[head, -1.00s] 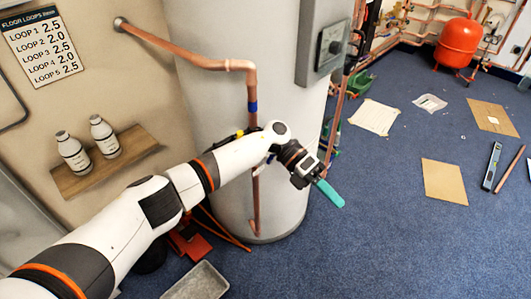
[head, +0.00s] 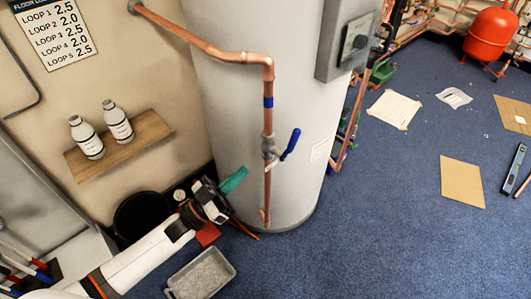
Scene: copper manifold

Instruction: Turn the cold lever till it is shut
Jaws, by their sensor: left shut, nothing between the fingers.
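The cold lever (head: 290,144) is a blue handle on a valve (head: 268,147) in the vertical copper pipe (head: 267,185). A blue band (head: 268,102) circles the pipe above the valve. The lever sticks out to the right and slants upward, at an angle to the pipe. My left gripper (head: 234,180) has teal fingers and is shut and empty. It appears left of the pipe and lower than the valve, apart from the lever. My right gripper is not in view.
The white cylinder (head: 225,95) stands behind the pipe, with a grey control box (head: 350,45) at its upper right. A wooden shelf (head: 140,140) with two bottles is on the left wall. A grey tray (head: 200,275) lies on the floor. Blue carpet right of the cylinder is largely open.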

